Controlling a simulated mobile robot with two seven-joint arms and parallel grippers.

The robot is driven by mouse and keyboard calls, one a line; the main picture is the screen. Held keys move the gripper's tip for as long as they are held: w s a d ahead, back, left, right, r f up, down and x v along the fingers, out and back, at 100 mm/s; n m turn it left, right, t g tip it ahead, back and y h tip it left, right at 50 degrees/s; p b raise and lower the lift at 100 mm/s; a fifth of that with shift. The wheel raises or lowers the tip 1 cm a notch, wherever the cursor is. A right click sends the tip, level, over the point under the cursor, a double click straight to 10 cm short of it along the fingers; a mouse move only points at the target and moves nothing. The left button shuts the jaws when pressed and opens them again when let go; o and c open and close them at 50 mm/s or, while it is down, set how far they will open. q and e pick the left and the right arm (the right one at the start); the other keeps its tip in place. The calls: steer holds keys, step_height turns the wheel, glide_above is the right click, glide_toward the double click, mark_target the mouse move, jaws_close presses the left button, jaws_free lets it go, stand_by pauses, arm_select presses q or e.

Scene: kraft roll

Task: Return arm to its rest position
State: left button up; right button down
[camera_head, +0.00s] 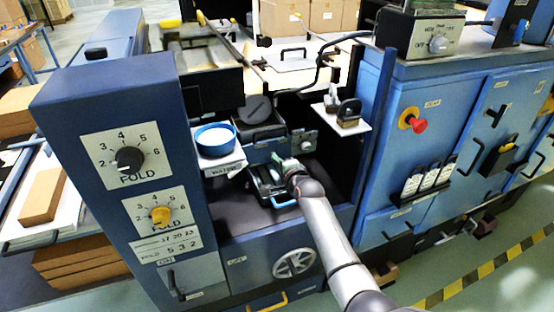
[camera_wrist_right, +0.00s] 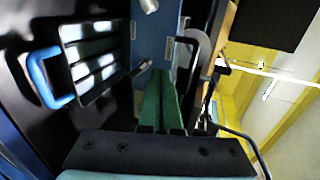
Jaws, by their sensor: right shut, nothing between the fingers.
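My right arm (camera_head: 328,235) reaches up from the lower right into the bay of the blue machine. Its right gripper (camera_head: 279,160) is near the middle of the bay, above a dark tray with a blue handle (camera_head: 284,203). In the right wrist view the green fingers (camera_wrist_right: 160,78) lie together with nothing seen between them. The blue handle (camera_wrist_right: 46,78) and a dark slotted part (camera_wrist_right: 92,58) show to the left of the fingers there. In the head view the wrist partly hides the fingertips. My left gripper is not in view.
A blue bowl (camera_head: 215,139) with white contents stands on a small shelf left of the gripper. A dark-handled stamp (camera_head: 348,113) sits on a right shelf. The dial panel (camera_head: 124,157) and the cabinet with a red button (camera_head: 419,126) flank the bay. Floor shows at lower right.

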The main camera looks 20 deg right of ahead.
steer(key=s+f+n+g, duration=0.1)
steer(key=s+f+n, duration=0.5)
steer(key=s, duration=0.4)
steer(key=s+f+n+g, duration=0.2)
steer(key=s+f+n, duration=0.2)
steer(key=s+f, duration=0.55)
steer(key=s+a+f+n+g, duration=0.1)
steer(key=s+n, duration=0.3)
steer(key=s, duration=0.7)
steer(key=s+a+f+n+g+y+p, duration=0.1)
steer(key=s+a+n, duration=0.3)
steer(key=s, duration=0.7)
steer(key=shift+s+a+f+n+y, duration=0.15)
steer(key=shift+s+a+n+y, duration=0.15)
steer(key=shift+n, duration=0.5)
